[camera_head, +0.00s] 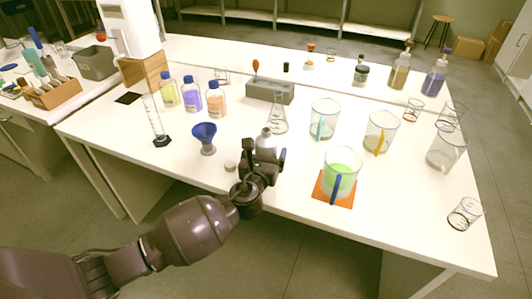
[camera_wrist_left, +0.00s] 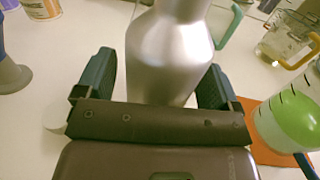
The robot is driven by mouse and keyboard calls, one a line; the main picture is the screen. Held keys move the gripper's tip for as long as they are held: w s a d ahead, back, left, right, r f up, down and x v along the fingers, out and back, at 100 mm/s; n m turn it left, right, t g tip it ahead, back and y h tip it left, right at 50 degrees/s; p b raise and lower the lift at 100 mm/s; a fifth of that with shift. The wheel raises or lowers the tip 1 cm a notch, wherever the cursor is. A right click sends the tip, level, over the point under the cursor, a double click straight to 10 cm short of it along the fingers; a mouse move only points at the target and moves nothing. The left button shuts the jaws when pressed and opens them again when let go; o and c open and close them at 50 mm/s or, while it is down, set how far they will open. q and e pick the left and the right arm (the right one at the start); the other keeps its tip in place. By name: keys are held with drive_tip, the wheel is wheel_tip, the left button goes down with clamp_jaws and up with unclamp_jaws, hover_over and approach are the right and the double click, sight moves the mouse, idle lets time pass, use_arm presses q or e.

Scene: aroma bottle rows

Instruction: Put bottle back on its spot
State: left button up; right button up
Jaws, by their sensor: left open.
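A silver metal bottle (camera_head: 266,137) stands upright near the front middle of the white table in the head view. In the left wrist view the silver bottle (camera_wrist_left: 168,55) is large, its body between the two dark green fingers. My left gripper (camera_head: 267,157) is open around the bottle, with a gap visible at the right finger; contact at the left finger I cannot tell. The lower part of the bottle is hidden by the gripper. My right gripper is not in view.
A blue funnel (camera_head: 205,136) and a small white cap (camera_head: 230,166) are left of the gripper. A beaker of green liquid (camera_head: 341,172) on an orange mat (camera_head: 322,190) is close on the right. A conical flask (camera_head: 278,115) stands behind. Several coloured-liquid bottles (camera_head: 191,97) stand back left.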

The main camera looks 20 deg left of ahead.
use_arm(q)
drive_tip(key=s, duration=0.3)
drive_tip(key=s+p, duration=0.1)
drive_tip(key=s, duration=0.6)
drive_tip(key=shift+s+d+p, duration=0.4)
drive_tip(key=s+a+f+n+g, duration=0.2)
drive_tip(key=s+f+n, duration=0.2)
drive_tip(key=s+n, duration=0.5)
drive_tip(key=s+a+f+n+g+h, duration=0.1)
drive_tip(key=s+a+f+n+g, duration=0.2)
drive_tip(key=s+n, duration=0.6)
drive_tip(key=s+a+f+n+g, duration=0.2)
drive_tip(key=s+f+n, duration=0.4)
drive_tip(key=n, duration=1)
drive_tip(key=s, duration=0.2)
drive_tip(key=shift+s+a, duration=0.3)
drive_tip(key=shift+s, duration=0.1)
